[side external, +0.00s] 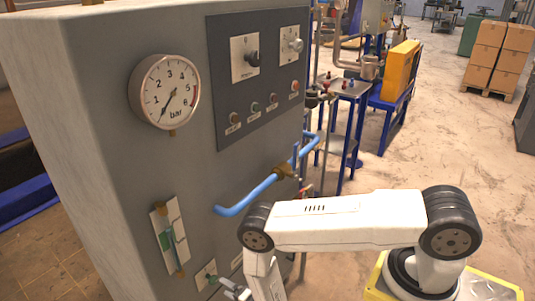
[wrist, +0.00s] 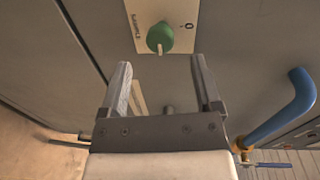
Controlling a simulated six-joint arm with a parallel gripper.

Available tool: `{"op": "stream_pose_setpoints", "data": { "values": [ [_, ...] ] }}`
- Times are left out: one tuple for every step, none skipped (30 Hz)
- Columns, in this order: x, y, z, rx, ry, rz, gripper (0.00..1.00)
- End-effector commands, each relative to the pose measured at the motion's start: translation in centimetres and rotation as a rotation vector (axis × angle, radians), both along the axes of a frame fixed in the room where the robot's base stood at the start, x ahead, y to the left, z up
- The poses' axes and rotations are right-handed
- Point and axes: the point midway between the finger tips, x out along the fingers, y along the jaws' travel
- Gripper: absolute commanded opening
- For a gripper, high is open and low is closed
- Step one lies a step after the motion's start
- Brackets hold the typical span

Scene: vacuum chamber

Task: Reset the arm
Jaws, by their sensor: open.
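My gripper (wrist: 161,65) is open and empty in the wrist view, with its two grey fingers apart and pointing at the cabinet front. A green knob (wrist: 160,37) on a pale label plate lies beyond the fingertips, between their lines and clear of them. In the side view my gripper (side external: 234,288) is low at the cabinet front, beside the small plate with the green knob (side external: 210,278). My white arm reaches in from the right, and its lowest part is cut off by the picture's bottom edge.
The grey cabinet (side external: 110,180) carries a pressure gauge (side external: 164,92), a dark control panel (side external: 262,80) and a sight glass (side external: 169,237). A blue pipe (side external: 247,194) sticks out above my gripper; it also shows at right in the wrist view (wrist: 287,108).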

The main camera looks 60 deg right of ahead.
Motion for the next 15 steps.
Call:
{"op": "stream_pose_setpoints", "data": {
  "values": [
    [0.7, 0.0, 0.5, -0.016, 0.028, -0.004, 0.82],
    [1.1, -0.1, 0.7, -0.031, 0.051, -0.003, 0.82],
    [1.5, -0.1, 0.9, -0.048, 0.082, -0.003, 0.82],
    [1.8, -0.1, 1.1, -0.063, 0.108, -0.001, 0.82],
    [2.1, -0.1, 1.4, -0.078, 0.132, 0.0, 0.82],
    [2.5, -0.2, 1.7, -0.096, 0.166, 0.004, 0.82],
    [2.7, -0.2, 1.8, -0.112, 0.19, 0.006, 0.82],
    [2.9, -0.3, 2.1, -0.125, 0.214, 0.008, 0.82],
    [3.1, -0.3, 2.4, -0.142, 0.244, 0.012, 0.82],
    [3.3, -0.4, 2.6, -0.156, 0.267, 0.016, 0.82],
    [3.4, -0.4, 2.8, -0.168, 0.29, 0.021, 0.82],
    [3.6, -0.5, 3.2, -0.186, 0.317, 0.028, 0.82],
    [3.6, -0.5, 3.4, -0.198, 0.34, 0.034, 0.82],
    [3.7, -0.5, 3.6, -0.211, 0.36, 0.039, 0.82],
    [3.8, -0.6, 4.0, -0.227, 0.388, 0.047, 0.82]
  ]
}}
